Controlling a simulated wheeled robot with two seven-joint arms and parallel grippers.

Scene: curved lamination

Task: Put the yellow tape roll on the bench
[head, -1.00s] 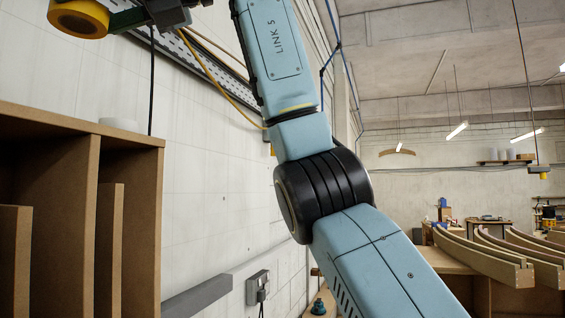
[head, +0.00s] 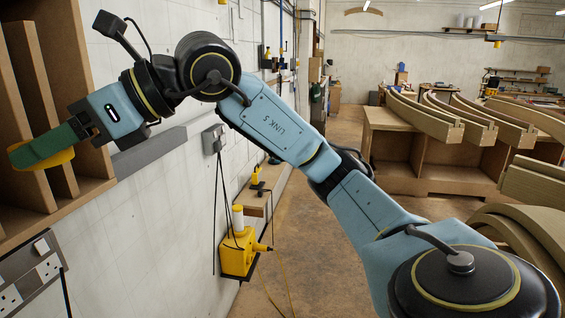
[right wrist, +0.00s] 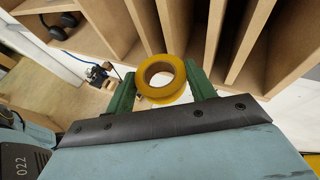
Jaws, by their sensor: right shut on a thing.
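The yellow tape roll (right wrist: 160,79) is between the two green fingers of my right gripper in the right wrist view. It is a ring with a brown core. In the head view the yellow tape roll (head: 62,160) shows at the far left, partly hidden behind the green fingers. My right gripper (head: 40,148) is shut on it and holds it in the air in front of the wooden shelf unit. My left gripper is not in view. I cannot tell which surface is the bench.
A wooden shelf unit (head: 62,85) with upright dividers stands at the left, close behind the gripper. Sockets (head: 30,275) sit on the wall below. Curved wooden laminations (head: 425,115) lie on a wooden stand at the right. The floor between is mostly clear.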

